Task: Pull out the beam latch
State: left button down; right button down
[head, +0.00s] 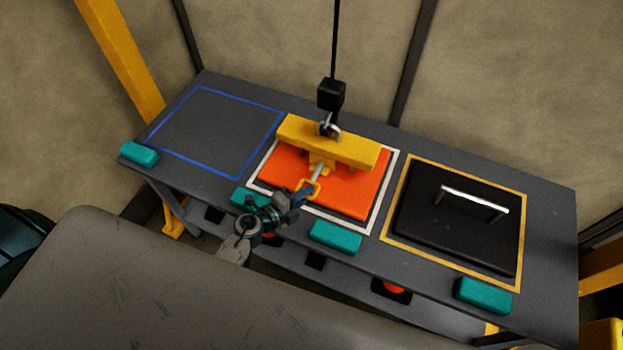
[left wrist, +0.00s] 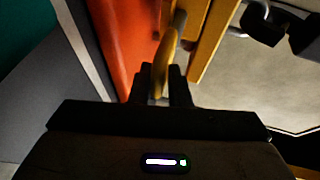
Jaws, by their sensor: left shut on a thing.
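The beam (head: 340,148) is a yellow bar above an orange panel (head: 357,190) in the middle of the table. The beam latch is a silver rod with a yellow loop handle (head: 313,184), pointing from the beam toward the front. My left gripper (head: 302,194) is shut on the yellow loop. In the left wrist view the loop (left wrist: 168,55) stands between the two dark fingers (left wrist: 160,82), with the orange panel behind it. How far the rod sits in the beam is hard to tell. My right gripper is not in view.
A hoist hook (head: 330,100) on a cable meets the beam's top. A black panel with a silver handle (head: 474,199) lies at right, in a yellow outline. A blue-outlined area (head: 215,130) at left is empty. Several teal blocks (head: 336,236) line the table's front edge.

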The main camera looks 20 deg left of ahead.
pick_arm(q)
jog(key=shift+s+f, duration=0.2)
jog(key=shift+s, duration=0.65)
jog(key=shift+f, duration=0.1)
jog(key=shift+a+f, duration=0.1)
jog(key=c, duration=1.5)
grip_release()
jog(key=shift+r, duration=0.25)
jog(key=shift+s, duration=0.15)
jog(key=b+v, duration=0.2)
jog(key=v, duration=0.8)
jog(key=shift+s+a+r, duration=0.1)
jog(key=shift+s+r, duration=0.05)
jog(key=shift+s, duration=0.05)
